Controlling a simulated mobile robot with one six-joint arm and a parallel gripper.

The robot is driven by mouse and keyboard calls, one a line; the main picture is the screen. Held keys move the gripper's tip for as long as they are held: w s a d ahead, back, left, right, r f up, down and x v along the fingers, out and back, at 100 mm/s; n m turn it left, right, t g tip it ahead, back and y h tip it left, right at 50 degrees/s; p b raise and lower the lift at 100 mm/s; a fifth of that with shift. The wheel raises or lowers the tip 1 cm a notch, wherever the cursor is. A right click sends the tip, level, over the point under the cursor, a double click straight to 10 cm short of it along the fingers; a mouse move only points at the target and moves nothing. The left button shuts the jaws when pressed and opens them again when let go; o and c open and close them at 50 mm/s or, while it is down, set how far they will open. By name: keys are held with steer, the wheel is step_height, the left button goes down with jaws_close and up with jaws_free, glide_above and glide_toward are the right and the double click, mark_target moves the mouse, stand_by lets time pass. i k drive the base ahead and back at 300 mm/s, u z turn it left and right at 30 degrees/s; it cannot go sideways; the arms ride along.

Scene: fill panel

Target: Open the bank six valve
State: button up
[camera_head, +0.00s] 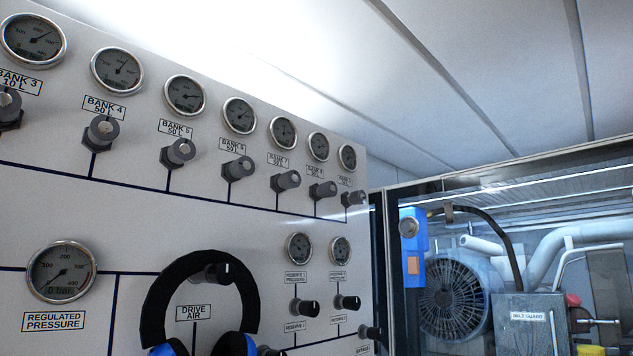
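The bank six valve (238,167) is a grey knob with a dark collar on the white panel. It sits under the label "BANK 6 50 L" (234,144) and the round bank six gauge (239,115). A dark blue line runs down from it to a horizontal line. I cannot tell from its look whether the valve is open or shut. The bank 5 valve (179,152) is to its left and the bank 7 valve (286,181) to its right. My gripper is not in view.
The regulated pressure gauge (62,271) is at lower left. Right of the panel, a clear-fronted enclosure holds a fan (453,297) and pipes. The space before the bank valves looks clear.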

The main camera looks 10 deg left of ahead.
mark_target(243, 167)
steer(key=z, duration=0.7)
steer(key=k, duration=1.7)
steer(key=u, duration=0.65)
steer(key=i, duration=1)
